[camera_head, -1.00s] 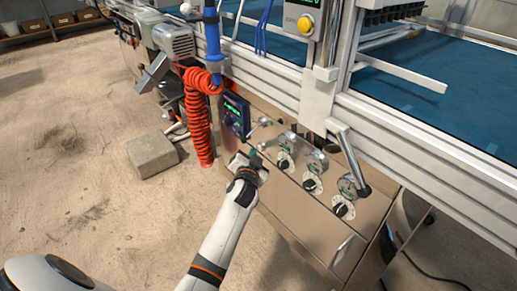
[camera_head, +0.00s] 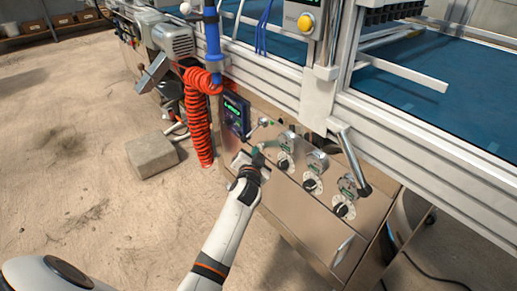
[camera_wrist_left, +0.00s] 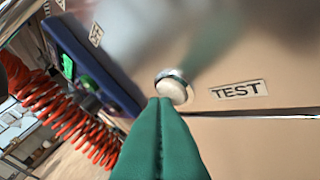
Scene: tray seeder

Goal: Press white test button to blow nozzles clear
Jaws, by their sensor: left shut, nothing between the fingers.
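The white test button (camera_wrist_left: 172,88) shows in the left wrist view. It is round with a metal ring and sits on the metal panel, left of a label reading TEST (camera_wrist_left: 238,90). My left gripper (camera_wrist_left: 160,101) is shut, its green fingertips together at the button's lower edge. They overlap it slightly in the picture; I cannot tell whether they touch it. In the head view the left gripper (camera_head: 257,157) is at the panel's upper left, below the blue display unit (camera_head: 236,114). The gripper hides the button there. My right gripper is not in view.
Several dials with gauges, such as this dial (camera_head: 283,163), line the panel right of the gripper. A coiled red hose (camera_head: 197,125) hangs to the left. A concrete block (camera_head: 152,154) lies on the floor. A yellow button (camera_head: 305,23) is on the box above.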

